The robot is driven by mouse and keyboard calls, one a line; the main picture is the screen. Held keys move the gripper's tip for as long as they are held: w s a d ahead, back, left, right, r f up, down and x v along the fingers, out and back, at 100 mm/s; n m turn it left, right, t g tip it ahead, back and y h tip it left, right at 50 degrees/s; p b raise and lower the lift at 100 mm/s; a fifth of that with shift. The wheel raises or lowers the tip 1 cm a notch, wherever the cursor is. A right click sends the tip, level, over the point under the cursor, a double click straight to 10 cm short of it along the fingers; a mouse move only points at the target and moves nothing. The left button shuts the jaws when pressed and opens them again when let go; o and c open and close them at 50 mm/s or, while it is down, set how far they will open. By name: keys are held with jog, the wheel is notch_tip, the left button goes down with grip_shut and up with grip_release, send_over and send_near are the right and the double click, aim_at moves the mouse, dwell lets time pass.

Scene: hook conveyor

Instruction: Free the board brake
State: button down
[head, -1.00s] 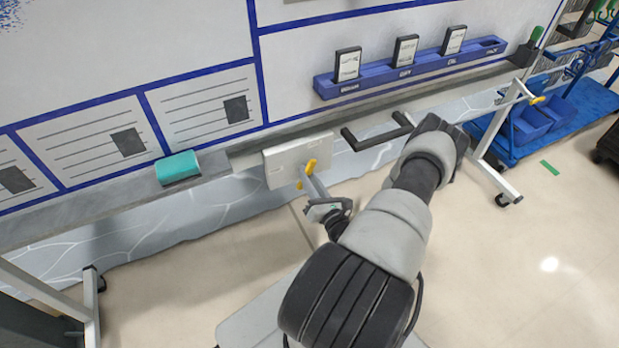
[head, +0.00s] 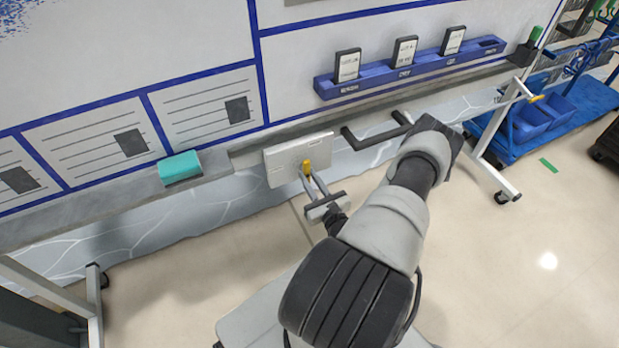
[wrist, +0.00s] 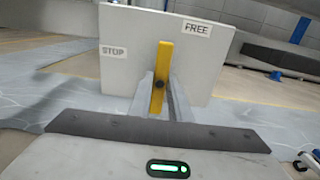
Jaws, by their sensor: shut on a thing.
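The board brake is a pale plate (head: 282,165) under the board's front ledge, with a yellow lever (head: 307,164). In the wrist view the lever (wrist: 163,60) stands nearly upright on a dark pivot in front of the plate (wrist: 130,35). A STOP label (wrist: 114,51) is on the plate's left and a FREE label (wrist: 196,28) at its upper right. The lever's top lies between them, nearer FREE. My gripper (head: 309,180) is shut on the lever's lower part, its fingers also showing in the wrist view (wrist: 158,103) on either side.
A dark handle bar (head: 376,140) juts out right of the plate, close to my arm. A teal eraser (head: 180,166) lies on the ledge to the left. A blue card rack (head: 410,70) is on the board above. A white frame leg with a castor (head: 500,185) stands to the right.

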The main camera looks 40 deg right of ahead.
jog(key=c, duration=1.6)
grip_release()
jog(key=shift+c, duration=0.2)
jog(key=p+v, duration=0.1)
jog(key=v, duration=1.6)
jog(key=shift+s+p, duration=0.25)
jog(key=shift+p, duration=0.15)
